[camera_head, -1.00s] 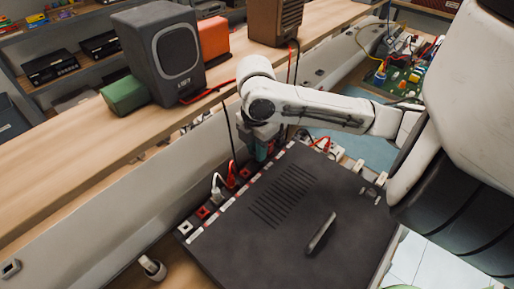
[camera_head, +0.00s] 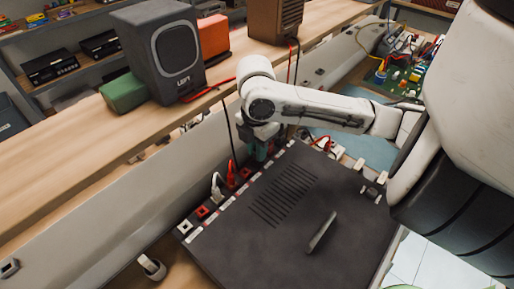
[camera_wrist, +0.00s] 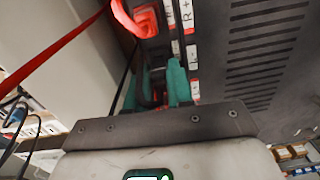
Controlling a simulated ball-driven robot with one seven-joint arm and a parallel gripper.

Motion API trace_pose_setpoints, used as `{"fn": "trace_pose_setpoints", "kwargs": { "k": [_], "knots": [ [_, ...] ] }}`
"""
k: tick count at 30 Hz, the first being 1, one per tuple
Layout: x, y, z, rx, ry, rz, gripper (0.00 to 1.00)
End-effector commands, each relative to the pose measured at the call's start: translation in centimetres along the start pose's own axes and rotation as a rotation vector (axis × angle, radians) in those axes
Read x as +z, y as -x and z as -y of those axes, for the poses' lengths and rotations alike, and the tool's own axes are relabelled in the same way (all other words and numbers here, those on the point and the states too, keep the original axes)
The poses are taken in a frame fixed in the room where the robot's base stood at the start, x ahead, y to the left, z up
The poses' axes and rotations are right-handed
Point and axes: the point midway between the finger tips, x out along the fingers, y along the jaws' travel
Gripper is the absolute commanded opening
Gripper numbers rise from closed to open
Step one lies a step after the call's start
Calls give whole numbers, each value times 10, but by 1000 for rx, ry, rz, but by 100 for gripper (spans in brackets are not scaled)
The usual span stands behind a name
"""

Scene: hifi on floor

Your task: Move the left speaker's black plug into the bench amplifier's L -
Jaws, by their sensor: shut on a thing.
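The bench amplifier (camera_head: 345,205) is a dark, vented box with a row of sockets and labels along its left edge. The left speaker (camera_head: 150,50), grey and marked LEFT, stands on the wooden shelf behind. My gripper (camera_head: 260,152) points down over the socket row. In the wrist view its teal fingers (camera_wrist: 155,88) are shut on the narrow black plug (camera_wrist: 158,88), close to the sockets. Whether the plug's tip is in a socket is hidden. A black cable (camera_head: 228,125) hangs from the shelf toward the row.
A red plug (camera_head: 231,174) and a white plug (camera_head: 216,187) stand in the socket row left of my gripper. A red lead crosses the wrist view. The brown speaker (camera_head: 275,20), orange box (camera_head: 213,36) and green box (camera_head: 124,94) are on the shelf.

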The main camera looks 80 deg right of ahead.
Motion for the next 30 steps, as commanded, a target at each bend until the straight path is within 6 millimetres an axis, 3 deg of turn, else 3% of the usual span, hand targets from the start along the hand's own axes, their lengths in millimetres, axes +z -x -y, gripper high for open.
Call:
{"fn": "trace_pose_setpoints", "kwargs": {
  "k": [30],
  "knots": [
    [0,-12,0,0,0,0,0]
  ]
}}
